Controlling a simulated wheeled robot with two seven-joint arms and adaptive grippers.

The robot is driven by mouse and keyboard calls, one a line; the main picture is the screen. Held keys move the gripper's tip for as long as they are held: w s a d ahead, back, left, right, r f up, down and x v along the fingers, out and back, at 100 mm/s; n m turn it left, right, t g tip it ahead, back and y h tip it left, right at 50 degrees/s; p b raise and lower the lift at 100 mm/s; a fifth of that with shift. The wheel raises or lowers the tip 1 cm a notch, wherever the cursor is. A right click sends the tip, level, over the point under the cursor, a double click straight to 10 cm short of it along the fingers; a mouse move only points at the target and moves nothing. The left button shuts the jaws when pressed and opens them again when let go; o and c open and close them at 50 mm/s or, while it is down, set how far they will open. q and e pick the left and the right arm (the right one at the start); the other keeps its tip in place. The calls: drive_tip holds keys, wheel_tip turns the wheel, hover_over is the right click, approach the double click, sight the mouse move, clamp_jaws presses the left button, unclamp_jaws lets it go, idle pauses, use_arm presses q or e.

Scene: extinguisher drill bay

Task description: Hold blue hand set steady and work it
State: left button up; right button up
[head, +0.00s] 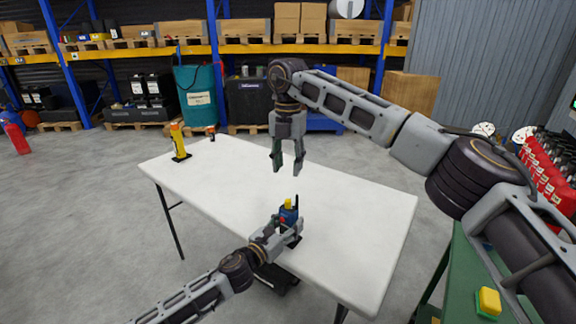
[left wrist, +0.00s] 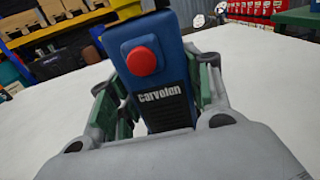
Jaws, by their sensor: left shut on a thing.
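The blue hand set (head: 289,215) stands near the front edge of the white table, with a yellow top and a dark antenna. In the left wrist view the blue hand set (left wrist: 152,75) fills the middle, with a round red button and the label "carvolan" facing me. My left gripper (head: 287,230) is shut on it, a finger on each side; its green-lined fingers also show in the left wrist view (left wrist: 155,98). My right gripper (head: 288,168) hangs above the table behind the hand set, fingers apart and pointing down, with nothing between them.
The white table (head: 350,225) is mostly bare. A yellow upright device (head: 179,142) stands at its far left end, with a small dark item (head: 210,133) near it. A green table (head: 462,275) at the right carries a yellow block (head: 489,301). Shelves with boxes stand behind.

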use_arm(q)
drive_tip(key=o, duration=1.4)
drive_tip(key=shift+s+a, duration=0.15)
drive_tip(key=shift+v, duration=5.8)
drive_tip(key=shift+s, duration=0.1)
